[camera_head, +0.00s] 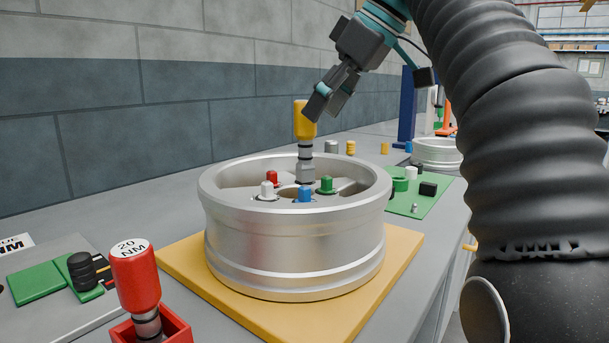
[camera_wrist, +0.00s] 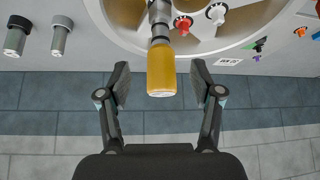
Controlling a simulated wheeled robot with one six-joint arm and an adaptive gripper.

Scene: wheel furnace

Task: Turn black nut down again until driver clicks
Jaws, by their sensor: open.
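A driver with a yellow handle (camera_head: 305,120) stands upright in the silver wheel (camera_head: 295,245), its grey socket down at the back of the hub. No black nut shows on the hub; the spot under the socket is hidden. My gripper (camera_head: 326,100) is at the top of the yellow handle, coming in tilted from the upper right. In the wrist view, the fingers of my gripper (camera_wrist: 161,84) are spread with a gap on each side of the yellow handle (camera_wrist: 161,72). It is open and holds nothing.
Red (camera_head: 272,177), white (camera_head: 267,188), blue (camera_head: 305,194) and green (camera_head: 327,184) nuts sit on the hub. A red driver marked 20 NM (camera_head: 135,275) stands in a red holder at front left. A green mat (camera_head: 425,205) with small parts lies right. A wall (camera_head: 150,110) rises behind.

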